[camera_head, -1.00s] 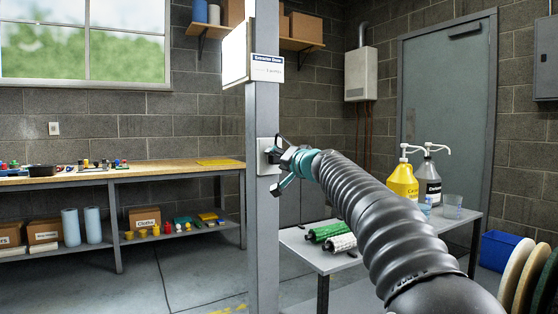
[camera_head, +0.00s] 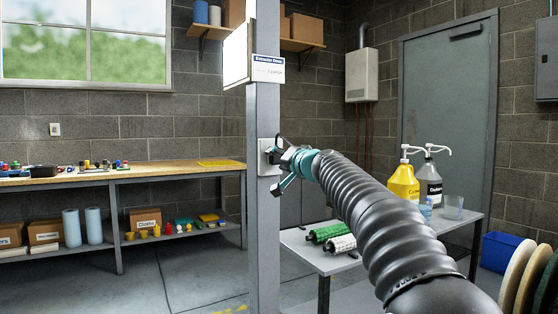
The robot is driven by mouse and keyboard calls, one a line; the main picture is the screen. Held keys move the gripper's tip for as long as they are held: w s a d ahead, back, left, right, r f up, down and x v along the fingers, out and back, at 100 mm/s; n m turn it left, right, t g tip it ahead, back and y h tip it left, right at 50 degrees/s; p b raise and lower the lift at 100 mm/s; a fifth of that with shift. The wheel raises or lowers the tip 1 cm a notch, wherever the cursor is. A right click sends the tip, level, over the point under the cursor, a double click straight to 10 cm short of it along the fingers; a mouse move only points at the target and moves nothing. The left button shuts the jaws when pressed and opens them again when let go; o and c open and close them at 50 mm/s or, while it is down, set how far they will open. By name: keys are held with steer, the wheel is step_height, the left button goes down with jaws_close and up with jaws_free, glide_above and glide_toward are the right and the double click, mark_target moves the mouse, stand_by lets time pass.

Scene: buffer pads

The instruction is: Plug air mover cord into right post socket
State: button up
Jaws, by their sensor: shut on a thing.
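A grey metal post (camera_head: 262,225) stands upright at the centre, with a pale socket box (camera_head: 266,157) at mid-height. My gripper (camera_head: 279,158) is at the box's right side, at the end of my dark ribbed arm. It is shut on a small dark plug (camera_head: 277,143), which is at the face of the socket; part of a black cord loops above it. The fingers hide most of the plug, and I cannot tell how deep it sits. The air mover itself is not in view.
A workbench (camera_head: 150,172) with small parts stands at the left. At the right, a low table (camera_head: 340,262) holds rollers (camera_head: 328,234), a yellow jug (camera_head: 403,183) and a dark jug (camera_head: 428,186). Round pads (camera_head: 518,280) stand at the lower right. A sign (camera_head: 268,68) hangs higher on the post.

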steer(key=shift+w+a, duration=0.1)
steer(key=shift+w, duration=0.05)
steer(key=o, duration=1.5)
steer(key=shift+o, duration=0.2)
